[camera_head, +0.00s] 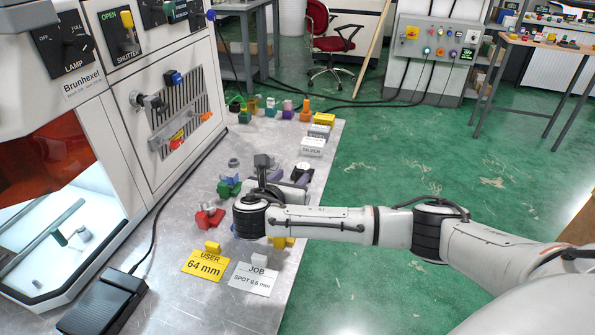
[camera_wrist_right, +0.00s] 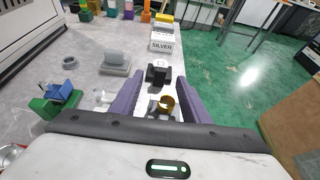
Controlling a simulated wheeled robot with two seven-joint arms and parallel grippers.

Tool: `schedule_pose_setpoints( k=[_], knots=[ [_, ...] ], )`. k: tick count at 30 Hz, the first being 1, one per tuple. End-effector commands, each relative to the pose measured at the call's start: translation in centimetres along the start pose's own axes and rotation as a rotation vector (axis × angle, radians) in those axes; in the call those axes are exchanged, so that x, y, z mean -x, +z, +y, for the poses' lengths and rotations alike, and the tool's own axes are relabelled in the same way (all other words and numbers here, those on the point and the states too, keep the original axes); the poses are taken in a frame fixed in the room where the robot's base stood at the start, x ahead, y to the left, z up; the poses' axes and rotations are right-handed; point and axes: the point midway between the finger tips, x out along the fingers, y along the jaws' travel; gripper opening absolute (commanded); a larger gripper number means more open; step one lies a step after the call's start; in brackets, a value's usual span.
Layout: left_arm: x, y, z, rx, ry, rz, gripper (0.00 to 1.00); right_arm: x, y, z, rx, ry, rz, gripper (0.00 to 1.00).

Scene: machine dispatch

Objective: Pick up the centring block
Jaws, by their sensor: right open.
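I cannot tell for certain which piece is the centring block. A small black block with a notched top (camera_wrist_right: 157,73) lies straight ahead of my right gripper (camera_wrist_right: 160,83) in the right wrist view. The gripper's two purple fingers are apart, with nothing held between them. A brass ring (camera_wrist_right: 166,103) and a pale piece show between the fingers, nearer the palm. A grey block on a flat base (camera_wrist_right: 115,61) stands to the left of the fingers. In the head view my right arm reaches over the bench and partly hides the parts there. My left gripper is not seen.
A grey ring (camera_wrist_right: 70,63) and a green-and-blue piece (camera_wrist_right: 58,97) lie at left. A red part (camera_head: 209,218), a yellow USER card (camera_head: 205,265) and a JOB card (camera_head: 254,279) lie on the bench.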

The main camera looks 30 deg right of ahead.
Motion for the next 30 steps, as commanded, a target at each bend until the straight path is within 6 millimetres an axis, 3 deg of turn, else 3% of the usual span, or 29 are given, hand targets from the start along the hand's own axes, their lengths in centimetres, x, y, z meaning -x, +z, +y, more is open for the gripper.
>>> schedule_pose_setpoints(
  k=[5,16,25,26,30],
  knots=[
    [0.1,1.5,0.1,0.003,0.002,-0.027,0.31,-1.8,0.0,0.0,-0.001,0.0,-0.001,0.42],
    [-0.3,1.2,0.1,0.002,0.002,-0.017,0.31,-6.4,-0.7,-0.1,-0.002,-0.001,0.0,0.42],
    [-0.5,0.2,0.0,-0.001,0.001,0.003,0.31,-7.0,-0.6,0.0,-0.002,0.002,0.001,0.42],
    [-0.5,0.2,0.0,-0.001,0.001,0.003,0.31,-7.0,-0.6,0.0,-0.002,0.002,0.001,0.41],
    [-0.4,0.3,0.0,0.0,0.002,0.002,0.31,-7.0,-0.6,0.0,-0.002,0.002,0.001,0.17]
  ],
)
